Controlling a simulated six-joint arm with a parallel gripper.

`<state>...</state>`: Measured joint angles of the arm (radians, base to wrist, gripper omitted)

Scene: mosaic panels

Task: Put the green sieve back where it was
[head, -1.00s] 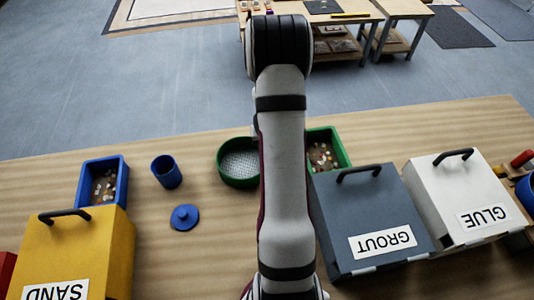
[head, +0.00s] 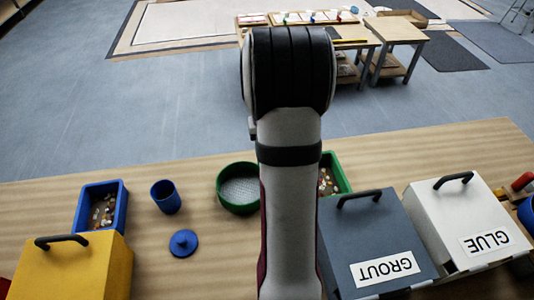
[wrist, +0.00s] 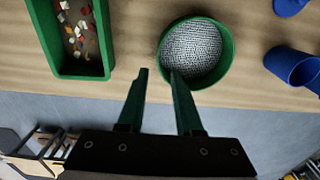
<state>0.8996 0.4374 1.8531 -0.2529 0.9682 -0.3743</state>
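The green sieve (head: 238,188) is a round green ring with a pale mesh bottom. It sits on the wooden table just left of my arm in the head view. In the wrist view the sieve (wrist: 195,52) is at the upper middle right. My gripper (wrist: 160,72) is open, its two dark green fingers apart with nothing between them. The right fingertip overlaps the sieve's near left rim in the picture; I cannot tell whether it touches. In the head view my gripper is hidden behind my arm.
A green tray (wrist: 55,60) of mosaic pieces is beside the sieve. A blue cup (head: 166,197), blue lid (head: 183,243) and blue tray (head: 82,205) stand to the left. Yellow, grout (head: 360,235) and glue (head: 465,215) boxes line the near side. Bare table surrounds the cup and lid.

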